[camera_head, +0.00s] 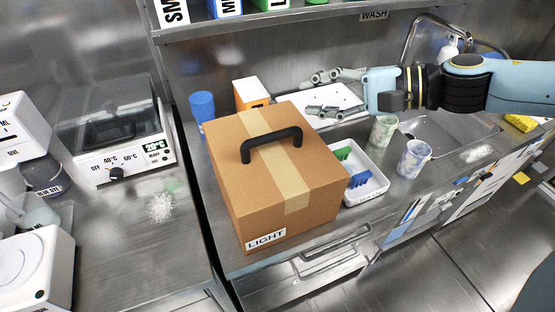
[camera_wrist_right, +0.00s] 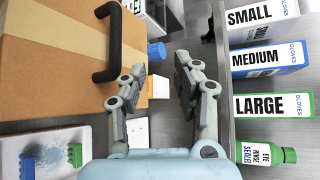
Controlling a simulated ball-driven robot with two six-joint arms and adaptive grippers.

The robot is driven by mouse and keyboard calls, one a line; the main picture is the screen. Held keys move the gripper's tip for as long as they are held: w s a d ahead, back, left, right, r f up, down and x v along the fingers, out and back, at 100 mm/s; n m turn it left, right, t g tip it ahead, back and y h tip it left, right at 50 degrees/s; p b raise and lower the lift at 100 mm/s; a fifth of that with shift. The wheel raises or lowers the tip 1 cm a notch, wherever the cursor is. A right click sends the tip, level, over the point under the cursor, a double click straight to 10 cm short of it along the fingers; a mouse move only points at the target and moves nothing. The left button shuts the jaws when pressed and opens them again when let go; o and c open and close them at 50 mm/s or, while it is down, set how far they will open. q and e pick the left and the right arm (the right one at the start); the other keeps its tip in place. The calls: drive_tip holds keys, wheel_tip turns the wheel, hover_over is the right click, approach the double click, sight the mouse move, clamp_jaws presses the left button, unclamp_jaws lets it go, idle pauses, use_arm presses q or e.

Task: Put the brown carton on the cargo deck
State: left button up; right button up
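The brown carton (camera_head: 272,180) stands on the steel counter, with a black handle (camera_head: 271,143) on top, a tape strip and a "LIGHT" label. In the right wrist view the carton (camera_wrist_right: 50,70) fills the upper left, with its handle (camera_wrist_right: 117,42) beside my fingers. My right gripper (camera_head: 316,94) is open and empty, behind and to the right of the handle in the head view. Its two fingers (camera_wrist_right: 158,88) are apart in the wrist view. My left gripper is not in view. I cannot identify a cargo deck in these frames.
A white tray (camera_head: 378,190) with green and blue pieces sits right of the carton, near two stained cups (camera_head: 413,158). A blue cup (camera_head: 203,106) and a white-orange box (camera_head: 250,93) stand behind. A shelf (camera_head: 290,22) overhangs the back. A heating bath (camera_head: 122,143) stands left.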

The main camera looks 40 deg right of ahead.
sight(287, 133)
drive_tip(key=shift+m+g, duration=0.5)
drive_tip(key=s+f, duration=0.4)
drive_tip(key=shift+s+d, duration=0.1)
drive_tip(key=shift+s, duration=0.25)
drive_tip(key=shift+w+a+f+b, duration=0.25)
drive_tip(key=shift+w+b, duration=0.05)
drive_tip(key=shift+w, duration=0.2)
drive_tip(key=x, duration=0.3)
drive_tip(key=shift+r, duration=0.2)
drive_tip(key=shift+p+x, duration=0.3)
drive_tip(key=shift+x, duration=0.5)
drive_tip(key=x, duration=0.1)
drive_tip(key=p+x, duration=0.1)
drive_tip(key=x, duration=0.1)
drive_tip(key=p+x, duration=0.1)
drive_tip(key=shift+w+d+f, duration=0.2)
drive_tip(key=shift+w+f, duration=0.05)
drive_tip(key=shift+f, duration=0.1)
drive_tip(key=shift+w+a+f, duration=0.2)
drive_tip(key=shift+f, duration=0.05)
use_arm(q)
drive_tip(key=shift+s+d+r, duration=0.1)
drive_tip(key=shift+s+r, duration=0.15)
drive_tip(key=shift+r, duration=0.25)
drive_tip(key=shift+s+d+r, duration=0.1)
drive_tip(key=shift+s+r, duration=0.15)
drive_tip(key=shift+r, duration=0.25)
use_arm(e)
drive_tip(key=shift+c, duration=0.2)
